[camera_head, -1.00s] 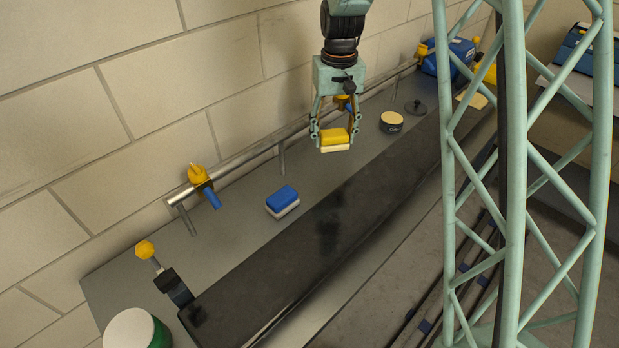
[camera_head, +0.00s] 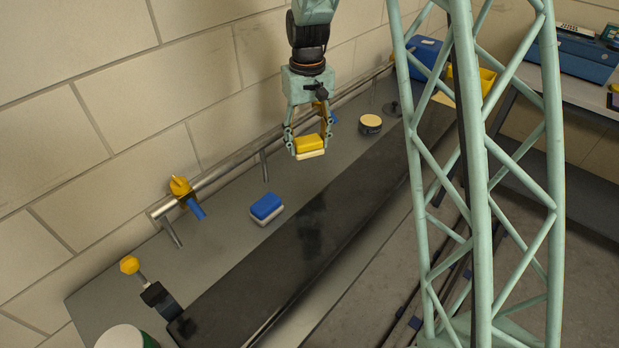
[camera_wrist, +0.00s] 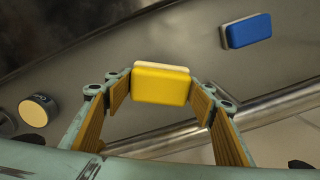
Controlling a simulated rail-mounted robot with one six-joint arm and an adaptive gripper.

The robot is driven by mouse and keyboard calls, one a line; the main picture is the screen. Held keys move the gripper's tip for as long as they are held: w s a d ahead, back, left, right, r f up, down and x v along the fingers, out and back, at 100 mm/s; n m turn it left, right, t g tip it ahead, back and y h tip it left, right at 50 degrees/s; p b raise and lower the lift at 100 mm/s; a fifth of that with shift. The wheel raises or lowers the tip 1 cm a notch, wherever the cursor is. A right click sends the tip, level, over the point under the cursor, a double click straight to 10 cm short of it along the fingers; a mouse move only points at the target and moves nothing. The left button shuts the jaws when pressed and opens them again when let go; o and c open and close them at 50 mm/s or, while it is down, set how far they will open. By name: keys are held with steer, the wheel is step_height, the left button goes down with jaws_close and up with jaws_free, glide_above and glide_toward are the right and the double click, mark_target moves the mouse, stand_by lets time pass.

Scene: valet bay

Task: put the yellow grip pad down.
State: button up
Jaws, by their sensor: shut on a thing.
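The yellow grip pad (camera_head: 309,145) has a yellow body and a pale cream layer on its underside. My gripper (camera_head: 309,147) is shut on it and holds it over the grey bench. In the wrist view the yellow grip pad (camera_wrist: 161,84) sits between the two finger pads of my gripper (camera_wrist: 162,95). I cannot tell its exact height above the bench. A similar blue pad with a white layer (camera_head: 266,207) lies on the bench to the left and nearer; it also shows at the upper right in the wrist view (camera_wrist: 247,31).
A dark belt or mat (camera_head: 290,250) runs along the bench (camera_head: 215,258). A round tin (camera_head: 370,124) stands right of my gripper. A metal rail (camera_head: 235,166) with yellow-and-blue fittings runs along the wall. Bare grey bench lies between the blue pad and the tin.

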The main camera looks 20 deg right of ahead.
mark_target(310, 157)
steer(key=n+p, duration=0.1)
steer(key=p, duration=0.1)
steer(key=s+n+p, duration=0.1)
steer(key=n+p, duration=0.1)
steer(key=shift+s+r+n, duration=0.15)
steer(key=shift+r+n, duration=0.15)
steer(key=shift+r, duration=0.05)
steer(key=shift+s+n+p, duration=0.35)
steer(key=shift+n+p, duration=0.4)
steer(key=shift+n, duration=0.25)
steer(key=shift+f, duration=0.1)
steer(key=shift+f, duration=0.1)
steer(key=shift+f, duration=3)
steer(key=shift+f, duration=1.9)
steer(key=shift+f+b, duration=0.2)
steer(key=shift+b, duration=0.1)
